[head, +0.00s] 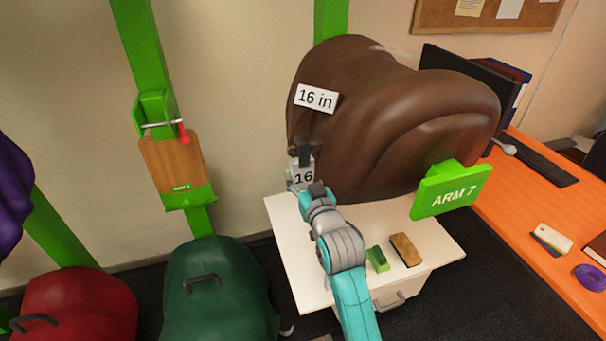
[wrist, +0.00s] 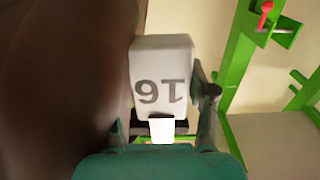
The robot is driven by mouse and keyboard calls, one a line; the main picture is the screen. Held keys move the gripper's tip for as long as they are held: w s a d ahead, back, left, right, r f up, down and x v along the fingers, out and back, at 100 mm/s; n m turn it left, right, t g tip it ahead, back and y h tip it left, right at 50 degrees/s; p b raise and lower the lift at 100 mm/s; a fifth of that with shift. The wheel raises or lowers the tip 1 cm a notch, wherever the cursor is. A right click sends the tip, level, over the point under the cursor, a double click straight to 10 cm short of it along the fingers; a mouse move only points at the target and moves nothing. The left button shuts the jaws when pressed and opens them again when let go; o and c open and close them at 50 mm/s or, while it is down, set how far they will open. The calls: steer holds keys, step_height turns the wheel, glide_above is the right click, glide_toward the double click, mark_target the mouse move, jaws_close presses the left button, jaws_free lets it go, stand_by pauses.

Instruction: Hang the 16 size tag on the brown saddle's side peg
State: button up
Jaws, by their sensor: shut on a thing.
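The brown saddle (head: 365,110) sits on a green rack with an arm labelled ARM 7 (head: 452,190), and a "16 in" label (head: 316,98) is on its side. My gripper (head: 303,187) is shut on the white 16 size tag (head: 304,172), close to the saddle's lower left side. In the wrist view the tag (wrist: 161,75) shows upside down between the fingers, with the dark brown saddle (wrist: 60,70) filling the left. A dark piece sits at the tag's top in the head view. I cannot clearly make out the side peg or whether the tag touches it.
A white cabinet (head: 440,243) below holds a green block (head: 377,259) and a brown brush-like block (head: 405,250). A green post with a wooden board (head: 172,165) stands left. Green (head: 218,295) and red (head: 75,305) saddles are lower left. An orange desk (head: 520,210) is right.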

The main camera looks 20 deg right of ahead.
steer(key=o, duration=1.3)
steer(key=s, duration=1.2)
steer(key=s+f+g, duration=0.1)
steer(key=s+f, duration=1.3)
steer(key=s, duration=1.1)
steer(key=s+f+g, duration=0.1)
steer(key=s, duration=0.7)
steer(key=s+g, duration=0.1)
steer(key=s, duration=0.7)
steer(key=shift+s+f, duration=0.25)
steer(key=shift+f, duration=0.1)
